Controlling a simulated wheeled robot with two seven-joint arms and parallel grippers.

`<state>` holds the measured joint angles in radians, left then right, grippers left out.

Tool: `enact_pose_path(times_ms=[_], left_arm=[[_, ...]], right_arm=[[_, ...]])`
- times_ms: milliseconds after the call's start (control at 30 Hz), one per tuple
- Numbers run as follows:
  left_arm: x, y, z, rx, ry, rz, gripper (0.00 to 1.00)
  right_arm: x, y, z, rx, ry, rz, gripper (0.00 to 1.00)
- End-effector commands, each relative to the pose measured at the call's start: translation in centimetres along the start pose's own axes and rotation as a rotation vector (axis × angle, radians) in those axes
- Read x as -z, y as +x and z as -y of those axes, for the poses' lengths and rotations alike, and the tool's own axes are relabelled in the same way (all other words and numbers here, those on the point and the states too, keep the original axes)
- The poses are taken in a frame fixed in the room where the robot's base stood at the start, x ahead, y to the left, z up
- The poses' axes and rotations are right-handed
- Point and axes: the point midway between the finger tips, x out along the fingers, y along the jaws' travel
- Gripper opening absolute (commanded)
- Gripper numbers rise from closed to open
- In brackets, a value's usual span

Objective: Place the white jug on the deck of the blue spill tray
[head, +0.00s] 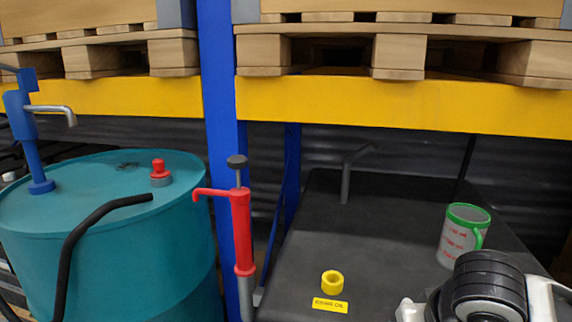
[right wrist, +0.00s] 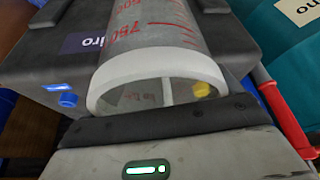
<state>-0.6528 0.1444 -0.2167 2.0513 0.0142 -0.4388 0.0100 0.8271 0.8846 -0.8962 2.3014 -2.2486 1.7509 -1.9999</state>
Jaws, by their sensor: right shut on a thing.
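The white jug (head: 458,238) is translucent, with a green rim, a green handle and red graduation marks. In the head view it stands upright at the right, over the dark tank top. It also fills the upper middle of the right wrist view (right wrist: 165,40), its pale end towards the camera. My right gripper (right wrist: 132,10) is shut on the jug, with dark fingers at its two sides; in the head view my wrist hides the grip. I cannot tell whether the jug touches the tank. My left gripper is not in view. I cannot make out the blue spill tray.
The dark tank (head: 330,250) has a yellow cap (head: 332,282) and a grey spout. A red hand pump (head: 241,230) stands left of it, and a teal drum (head: 110,255) with a blue pump further left. A yellow rack beam (head: 400,103) with pallets crosses above.

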Motion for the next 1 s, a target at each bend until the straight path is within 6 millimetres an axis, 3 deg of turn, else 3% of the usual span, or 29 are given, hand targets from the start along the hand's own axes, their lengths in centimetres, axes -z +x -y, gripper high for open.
enact_pose_path(times_ms=[167, 1000], left_arm=[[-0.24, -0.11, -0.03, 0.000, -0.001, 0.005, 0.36], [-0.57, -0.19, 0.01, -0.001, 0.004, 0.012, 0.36]], right_arm=[[-0.56, 1.34, 0.52, 0.008, -0.026, -0.003, 0.47], [-0.45, 1.23, 0.48, 0.006, -0.027, -0.005, 0.47]])
